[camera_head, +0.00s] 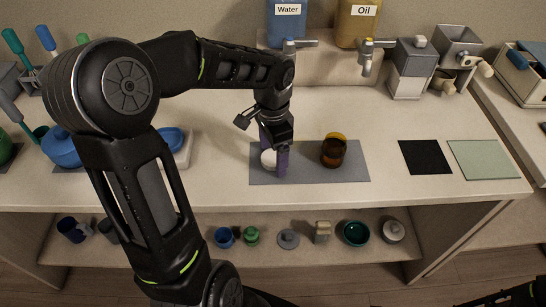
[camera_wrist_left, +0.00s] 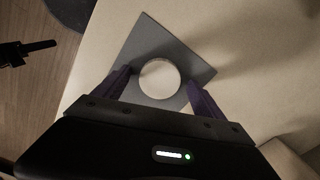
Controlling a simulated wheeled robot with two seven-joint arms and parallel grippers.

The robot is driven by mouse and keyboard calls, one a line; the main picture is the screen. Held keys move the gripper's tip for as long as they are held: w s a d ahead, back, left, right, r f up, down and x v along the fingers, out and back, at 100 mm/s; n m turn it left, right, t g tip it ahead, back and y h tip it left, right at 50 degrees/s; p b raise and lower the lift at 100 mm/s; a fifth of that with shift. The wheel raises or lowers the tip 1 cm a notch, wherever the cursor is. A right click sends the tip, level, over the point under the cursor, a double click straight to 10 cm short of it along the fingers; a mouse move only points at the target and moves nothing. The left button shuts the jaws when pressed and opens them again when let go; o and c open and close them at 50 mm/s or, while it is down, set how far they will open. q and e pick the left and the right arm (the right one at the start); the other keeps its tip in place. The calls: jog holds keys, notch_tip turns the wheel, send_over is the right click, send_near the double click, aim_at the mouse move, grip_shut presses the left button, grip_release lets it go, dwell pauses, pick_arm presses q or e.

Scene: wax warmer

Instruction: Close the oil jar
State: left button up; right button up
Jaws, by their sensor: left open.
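The amber jar (camera_head: 333,152) stands upright on the grey mat (camera_head: 352,175) in the head view, with its dark round mouth facing up. A pale round lid (camera_head: 268,159) lies on the mat to the left of the jar. It also shows in the left wrist view (camera_wrist_left: 159,79). My left gripper (camera_head: 273,153) points down over the lid, its purple fingers open on either side of it. In the left wrist view a gap shows between the lid and each finger. The jar is not seen there. A dark part of my right arm shows at the bottom right.
Water (camera_head: 287,20) and oil (camera_head: 357,22) dispensers hang behind the mat. A black mat (camera_head: 425,157) and a pale green mat (camera_head: 484,159) lie to the right. A blue pot (camera_head: 62,149) stands at the left. The counter between the jar and black mat is clear.

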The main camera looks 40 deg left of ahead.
pick_arm(q)
jog(key=shift+c, duration=0.3)
jog(key=c, duration=1.3)
